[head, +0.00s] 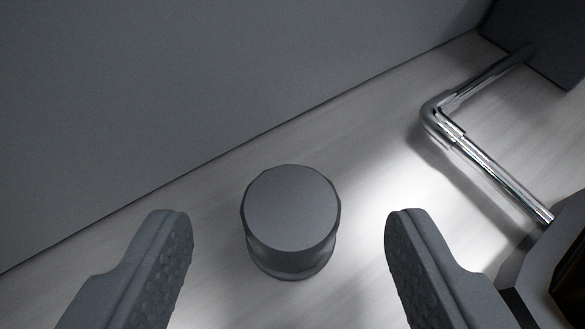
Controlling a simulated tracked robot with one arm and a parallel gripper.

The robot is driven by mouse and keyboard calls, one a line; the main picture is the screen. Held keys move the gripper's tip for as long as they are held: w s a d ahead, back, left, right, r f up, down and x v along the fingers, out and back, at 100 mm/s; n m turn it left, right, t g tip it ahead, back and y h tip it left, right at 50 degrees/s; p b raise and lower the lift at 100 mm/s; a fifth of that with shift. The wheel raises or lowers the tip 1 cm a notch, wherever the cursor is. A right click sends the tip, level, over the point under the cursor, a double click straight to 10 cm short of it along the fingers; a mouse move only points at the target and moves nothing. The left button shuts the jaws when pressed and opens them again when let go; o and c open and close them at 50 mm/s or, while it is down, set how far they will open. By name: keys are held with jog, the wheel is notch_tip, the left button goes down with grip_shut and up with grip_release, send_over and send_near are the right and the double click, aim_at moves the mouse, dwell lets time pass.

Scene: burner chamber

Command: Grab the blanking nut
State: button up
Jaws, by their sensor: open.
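The blanking nut (290,213) is a grey, round-topped metal piece in the middle of the head view. It stands on the pale floor, its flat top facing me and a narrower waist below. My gripper (288,225) is open. One finger is to the left of the nut and the other to its right, with a gap on each side. Neither finger appears to touch it. I cannot tell how far the fingertips are above the floor.
A grey wall (200,80) runs diagonally behind the nut. A shiny bent pipe (490,170) lies to the right, between a dark box (540,40) at the upper right and a dark angular part (545,265) at the lower right. The brightly lit floor (385,190) between nut and pipe is clear.

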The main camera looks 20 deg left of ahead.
aim_at(291, 220)
jog(key=shift+x, duration=1.15)
jog(key=c, duration=1)
jog(key=shift+r, duration=0.1)
jog(key=shift+c, duration=0.2)
